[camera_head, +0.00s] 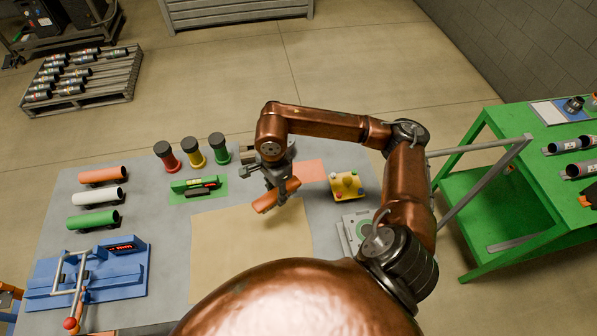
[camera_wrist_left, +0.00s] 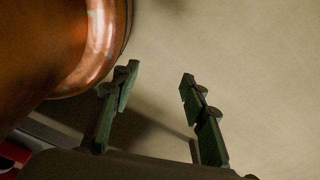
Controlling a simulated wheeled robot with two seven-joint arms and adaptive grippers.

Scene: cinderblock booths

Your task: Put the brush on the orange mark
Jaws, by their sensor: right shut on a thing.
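An orange, elongated object that appears to be the brush (camera_head: 269,200) is held in my right gripper (camera_head: 279,187). The gripper is shut on it, and it is tilted, above the grey table between the tan mat and the orange mark. The gripper hides part of it, so I cannot make out bristles. The orange mark (camera_head: 311,171) is a flat patch on the table, just right of the gripper, with nothing seen on its visible part. My left gripper (camera_wrist_left: 160,75) shows in the left wrist view, with its fingers apart and nothing between them.
A yellow block (camera_head: 346,186) with coloured knobs stands right of the orange mark. A green tool lies on a green mark (camera_head: 218,196) to the left. The tan mat (camera_head: 243,248) is clear. A blue fixture (camera_head: 110,275) stands front left.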

